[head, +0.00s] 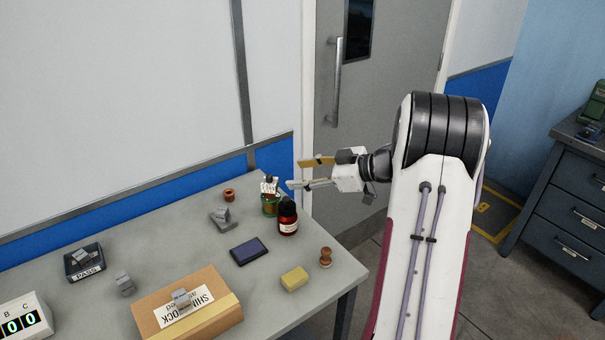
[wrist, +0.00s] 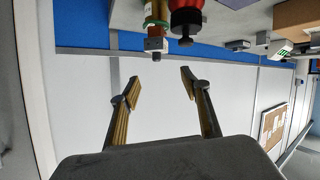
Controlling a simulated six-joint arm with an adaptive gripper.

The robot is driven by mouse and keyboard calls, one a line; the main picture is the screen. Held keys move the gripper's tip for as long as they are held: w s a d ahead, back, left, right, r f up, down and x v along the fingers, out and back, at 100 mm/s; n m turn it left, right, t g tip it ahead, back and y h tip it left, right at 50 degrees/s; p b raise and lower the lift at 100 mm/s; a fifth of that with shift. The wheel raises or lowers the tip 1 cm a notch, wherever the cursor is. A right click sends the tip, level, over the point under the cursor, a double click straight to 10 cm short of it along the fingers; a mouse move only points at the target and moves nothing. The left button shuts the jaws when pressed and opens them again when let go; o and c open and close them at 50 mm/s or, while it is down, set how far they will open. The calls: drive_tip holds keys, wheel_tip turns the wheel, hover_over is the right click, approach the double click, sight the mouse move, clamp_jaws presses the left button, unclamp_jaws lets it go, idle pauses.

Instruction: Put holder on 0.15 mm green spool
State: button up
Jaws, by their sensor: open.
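A small green cylinder (head: 270,208) with a white-and-red piece on top stands near the table's far right corner; I cannot read a size on it. It also shows at the top of the wrist view as a green and brass body (wrist: 157,14) with a grey block (wrist: 155,44) at its end. Small grey metal holder-like blocks sit on the table (head: 221,219), (head: 125,285), on the carton and in the black tray; I cannot tell which one is the task's holder. My gripper (head: 304,173) is open and empty, above and right of the green cylinder. Its fingers (wrist: 159,81) are wide apart.
A red bottle with a black cap (head: 288,218) stands close beside the green cylinder. Around are a copper-coloured ring (head: 229,195), dark pad (head: 248,251), yellow sponge (head: 294,279), wooden stamp (head: 325,257), SHIM STOCK carton (head: 230,315), PASS tray (head: 88,272) and a counter (head: 20,318).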

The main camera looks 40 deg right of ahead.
drive_tip(key=w+a+r+m+t+h, duration=0.15)
drive_tip(key=r+h, duration=0.25)
drive_tip(key=r, duration=0.4)
drive_tip(key=w+a+r+m+t+h, duration=0.15)
drive_tip(key=r+h, duration=0.25)
drive_tip(key=r, duration=0.4)
drive_tip(key=s+a+r+m+g+h, duration=0.2)
drive_tip(key=s+a+r+m+h, duration=0.1)
drive_tip(key=s, duration=0.1)
drive_tip(key=s+a+f+g+y, duration=0.1)
drive_tip(key=s+a+f+g, duration=0.1)
drive_tip(key=s+a, duration=0.5)
drive_tip(key=s+a+f+m+g+y, duration=0.1)
drive_tip(key=s+a+f, duration=0.4)
drive_tip(key=s, duration=0.9)
drive_tip(key=s+a+f+m+g+y, duration=0.1)
drive_tip(key=s+a+f+g, duration=0.3)
drive_tip(key=s+a, duration=0.6)
drive_tip(key=shift+s+a+f+y, duration=0.15)
drive_tip(key=shift+a+f+y, duration=0.1)
drive_tip(key=shift+y, duration=0.55)
